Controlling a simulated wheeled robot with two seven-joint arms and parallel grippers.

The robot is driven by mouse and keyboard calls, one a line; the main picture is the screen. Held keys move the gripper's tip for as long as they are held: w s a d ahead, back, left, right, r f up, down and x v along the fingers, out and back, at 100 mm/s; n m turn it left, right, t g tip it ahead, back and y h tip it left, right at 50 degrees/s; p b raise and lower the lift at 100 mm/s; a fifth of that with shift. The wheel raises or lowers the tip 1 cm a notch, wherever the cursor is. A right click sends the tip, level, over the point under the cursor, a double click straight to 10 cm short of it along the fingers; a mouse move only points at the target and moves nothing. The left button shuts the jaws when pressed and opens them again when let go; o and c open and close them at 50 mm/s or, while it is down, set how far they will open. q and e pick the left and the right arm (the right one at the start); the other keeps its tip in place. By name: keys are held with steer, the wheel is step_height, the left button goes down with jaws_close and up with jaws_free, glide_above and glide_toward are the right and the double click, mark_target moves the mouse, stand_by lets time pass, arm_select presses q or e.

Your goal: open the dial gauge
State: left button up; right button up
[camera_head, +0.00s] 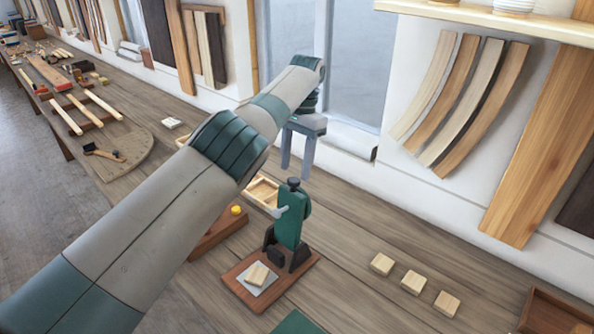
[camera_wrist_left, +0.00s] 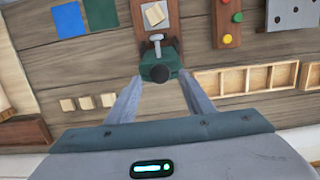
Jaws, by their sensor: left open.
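The dial gauge (camera_head: 290,228) is a green upright body with a black knob on top and a grey lever at its side. It stands on a reddish wooden base (camera_head: 298,275), with a small wooden block (camera_head: 257,274) on a pale plate. In the left wrist view the gauge (camera_wrist_left: 158,60) shows from above, with its round black knob between the finger lines. My left gripper (camera_head: 297,170) is open and empty, fingers pointing down, above and behind the gauge; I see no contact. It also shows in the left wrist view (camera_wrist_left: 160,80). My right gripper is not in view.
Three small wooden blocks (camera_head: 413,282) lie right of the gauge. A compartmented wooden tray (camera_head: 262,190) and a board with coloured knobs (camera_wrist_left: 228,25) are close by. A wooden box (camera_head: 545,310) stands at the right edge. Bare bench lies between blocks and gauge.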

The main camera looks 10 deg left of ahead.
arm_select(q)
steer(key=r, duration=0.3)
steer(key=shift+w+d+r, duration=0.2)
steer(key=shift+w, duration=0.05)
steer(key=shift+d+r, duration=0.1)
steer(key=shift+r, duration=0.3)
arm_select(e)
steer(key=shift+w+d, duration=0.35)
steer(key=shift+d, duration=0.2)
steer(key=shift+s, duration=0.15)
